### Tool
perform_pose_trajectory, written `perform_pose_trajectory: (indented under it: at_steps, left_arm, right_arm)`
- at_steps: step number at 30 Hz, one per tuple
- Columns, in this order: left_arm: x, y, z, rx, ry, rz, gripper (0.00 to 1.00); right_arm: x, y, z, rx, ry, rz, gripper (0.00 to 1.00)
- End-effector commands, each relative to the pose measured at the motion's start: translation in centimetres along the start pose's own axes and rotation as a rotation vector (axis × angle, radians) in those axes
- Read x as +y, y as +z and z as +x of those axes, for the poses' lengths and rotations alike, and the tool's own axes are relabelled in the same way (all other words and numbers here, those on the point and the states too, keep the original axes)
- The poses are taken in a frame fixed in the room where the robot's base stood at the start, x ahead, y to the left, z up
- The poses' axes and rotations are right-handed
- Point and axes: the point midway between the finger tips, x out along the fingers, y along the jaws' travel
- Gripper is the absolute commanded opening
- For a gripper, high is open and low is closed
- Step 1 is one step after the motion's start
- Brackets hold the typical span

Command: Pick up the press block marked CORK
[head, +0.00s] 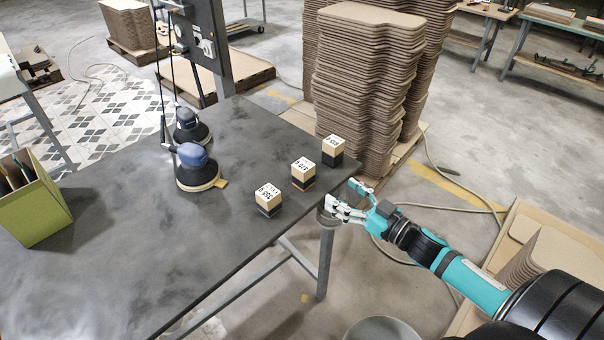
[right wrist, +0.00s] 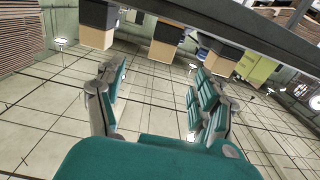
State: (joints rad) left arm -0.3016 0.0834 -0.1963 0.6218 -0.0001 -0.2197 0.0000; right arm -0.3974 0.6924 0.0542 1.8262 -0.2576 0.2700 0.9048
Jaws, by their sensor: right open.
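Three small press blocks stand in a slanting row near the right edge of the dark table: a far block (head: 333,151), a middle block (head: 303,174) and a near block (head: 268,199). My right gripper (head: 350,198) is open and empty, just off the table's right edge, apart from the blocks. The right wrist view is upside down and shows the blocks (right wrist: 167,38) beyond the open fingers (right wrist: 160,82). My left gripper is not in view.
Two blue-and-black sanders (head: 196,168) with hanging hoses stand left of the blocks on the table (head: 130,240). A green box (head: 32,205) is at the table's left. Tall stacks of curved boards (head: 360,85) stand behind the table's right end.

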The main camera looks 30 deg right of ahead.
Motion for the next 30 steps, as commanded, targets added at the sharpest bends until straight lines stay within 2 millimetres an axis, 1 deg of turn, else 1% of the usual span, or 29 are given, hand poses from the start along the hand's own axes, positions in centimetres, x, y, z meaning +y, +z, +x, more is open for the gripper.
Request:
perform_pose_trajectory:
  at_steps: [1, 4, 6, 9, 12, 16, 18, 22, 25, 27, 30]
  left_arm:
    - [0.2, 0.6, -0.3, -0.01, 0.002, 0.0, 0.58]
    - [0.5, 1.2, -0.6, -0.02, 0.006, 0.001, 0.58]
    - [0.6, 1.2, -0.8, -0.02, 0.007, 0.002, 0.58]
    - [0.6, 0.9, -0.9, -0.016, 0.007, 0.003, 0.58]
    - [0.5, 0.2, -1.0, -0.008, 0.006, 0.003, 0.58]
    - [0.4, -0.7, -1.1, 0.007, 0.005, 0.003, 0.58]
    - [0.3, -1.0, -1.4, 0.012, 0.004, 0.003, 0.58]
    - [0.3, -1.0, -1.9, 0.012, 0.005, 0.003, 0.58]
    - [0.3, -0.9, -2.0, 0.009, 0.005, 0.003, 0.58]
    - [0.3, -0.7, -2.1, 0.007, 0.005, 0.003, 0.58]
    - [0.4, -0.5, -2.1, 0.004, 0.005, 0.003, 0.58]
  right_arm:
    - [0.0, -0.4, 1.3, 0.006, -0.001, -0.001, 0.7]
    - [0.1, -0.3, 3.5, 0.005, 0.001, -0.001, 0.7]
    - [0.0, -0.3, 4.9, 0.004, 0.001, 0.001, 0.7]
    - [0.1, -0.2, 6.6, 0.002, 0.003, 0.0, 0.7]
    - [0.1, -0.1, 7.6, 0.001, 0.003, 0.001, 0.7]
    - [0.0, 0.0, 8.2, 0.0, 0.002, 0.002, 0.7]
    - [-0.1, -0.1, 8.9, 0.001, 0.002, 0.001, 0.7]
    - [-0.3, -0.1, 11.0, 0.001, 0.003, 0.003, 0.7]
    - [-0.3, 0.0, 12.3, 0.002, 0.003, 0.001, 0.7]
    - [-0.3, 0.1, 12.9, 0.0, 0.002, 0.0, 0.7]
    - [-0.3, 0.2, 13.2, -0.001, 0.002, 0.0, 0.7]
